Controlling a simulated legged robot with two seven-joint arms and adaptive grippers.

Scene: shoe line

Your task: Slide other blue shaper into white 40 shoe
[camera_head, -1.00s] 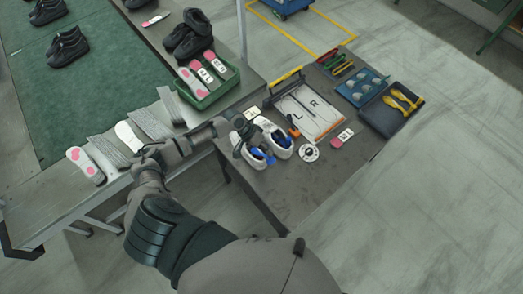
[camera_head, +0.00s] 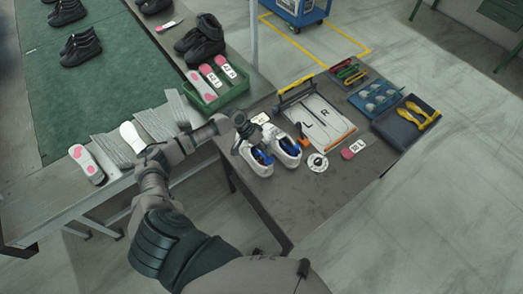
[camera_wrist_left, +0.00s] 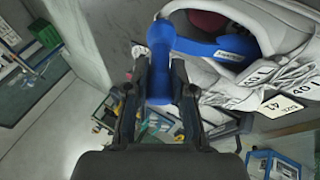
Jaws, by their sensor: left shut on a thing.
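Two white shoes stand side by side on the dark table, a left one (camera_head: 262,170) and a right one (camera_head: 292,160). Blue shows in both openings. My left gripper (camera_head: 247,134) is above the left shoe. The shaper's blue band reaches right into the opening of a white shoe (camera_wrist_left: 268,72) marked 40 L. How deep its front part sits is hidden inside the shoe. My right gripper is not in view.
A board marked L and R (camera_head: 318,122) lies behind the shoes. A white roll (camera_head: 317,162) and a pink-and-white pad (camera_head: 352,149) lie to their right. A green crate (camera_head: 222,97) and black shoes (camera_head: 200,40) stand on the bench at the back. The table front is clear.

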